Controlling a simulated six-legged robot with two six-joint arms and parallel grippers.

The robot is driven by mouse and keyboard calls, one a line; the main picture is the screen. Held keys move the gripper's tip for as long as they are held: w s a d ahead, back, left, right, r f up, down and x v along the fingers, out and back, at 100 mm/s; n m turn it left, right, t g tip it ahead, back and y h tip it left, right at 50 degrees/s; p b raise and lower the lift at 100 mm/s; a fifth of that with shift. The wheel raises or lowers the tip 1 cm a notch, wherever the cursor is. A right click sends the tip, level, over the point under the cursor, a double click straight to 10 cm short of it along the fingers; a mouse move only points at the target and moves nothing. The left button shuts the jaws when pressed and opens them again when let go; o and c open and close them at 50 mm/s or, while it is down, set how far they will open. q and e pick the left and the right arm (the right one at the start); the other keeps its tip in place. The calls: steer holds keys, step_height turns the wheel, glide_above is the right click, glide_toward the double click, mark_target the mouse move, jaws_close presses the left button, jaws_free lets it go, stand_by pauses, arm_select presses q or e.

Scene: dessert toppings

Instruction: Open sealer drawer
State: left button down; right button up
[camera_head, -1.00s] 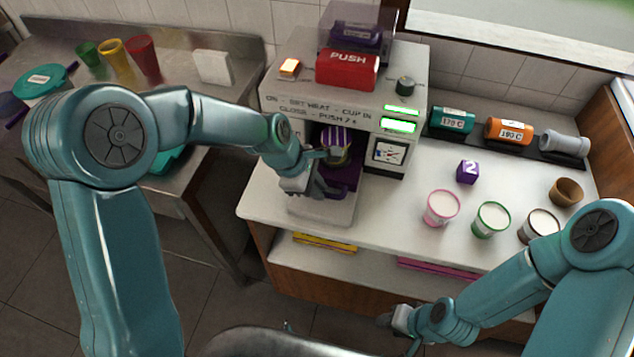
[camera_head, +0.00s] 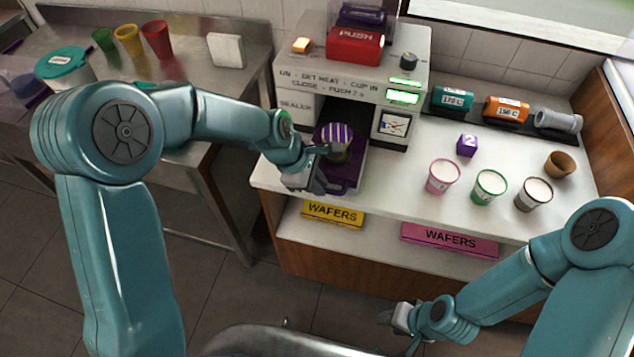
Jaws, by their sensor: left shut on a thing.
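The sealer (camera_head: 297,108) is the white machine at the back of the counter. Its purple drawer (camera_head: 350,180) sticks out of the dark opening toward me. A cup with a purple-and-white striped top (camera_head: 337,133) stands in it. My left gripper (camera_head: 328,170) is at the drawer's front left edge, shut on the drawer; the fingers and cup hide the exact contact. One finger passes in front of the cup's lower part. My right gripper (camera_head: 397,334) hangs low in front of the cabinet, its fingers apart and empty.
On the counter right of the sealer stand a pink cup (camera_head: 443,176), a green cup (camera_head: 490,186), a brown cup (camera_head: 533,194) and a purple cube (camera_head: 467,145). Canisters lie behind them. Yellow (camera_head: 332,213) and pink (camera_head: 450,239) wafer boxes sit on the shelf below.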

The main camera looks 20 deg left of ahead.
arm_select(q)
steer(key=shift+w+r, duration=0.15)
steer(key=shift+w, duration=0.15)
steer(key=c, duration=1.1)
jaws_free()
steer(key=shift+s, duration=0.15)
steer(key=b+v, duration=0.1)
steer(key=v, duration=1.5)
steer(key=shift+r, duration=0.15)
